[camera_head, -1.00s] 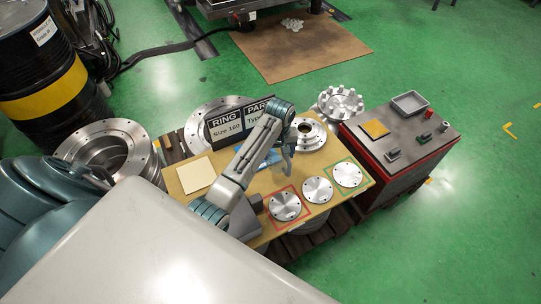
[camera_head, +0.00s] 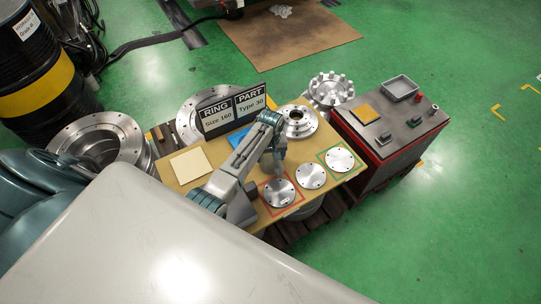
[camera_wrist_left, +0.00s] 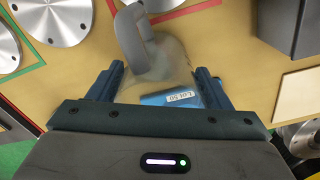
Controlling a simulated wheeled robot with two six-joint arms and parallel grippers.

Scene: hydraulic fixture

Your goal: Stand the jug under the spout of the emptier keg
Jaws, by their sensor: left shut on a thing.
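My left gripper (camera_head: 277,150) hangs over the middle of the yellow table, just behind the red-framed disc. In the left wrist view, its two blue fingers (camera_wrist_left: 160,85) stand wide apart, shut on a translucent jug (camera_wrist_left: 168,58) with a grey handle (camera_wrist_left: 132,38). The jug is hard to make out in the head view. A blue object (camera_wrist_left: 170,99) with a white label shows behind the jug; a blue patch (camera_head: 238,137) also lies on the table in the head view. I see no keg or spout that I can identify. My right gripper is out of view.
Several metal discs, one red-framed (camera_head: 279,193) and one green-framed (camera_head: 340,159), lie along the table's front. A red-sided cabinet (camera_head: 383,140) stands right; a black-yellow drum (camera_head: 40,65) stands left.

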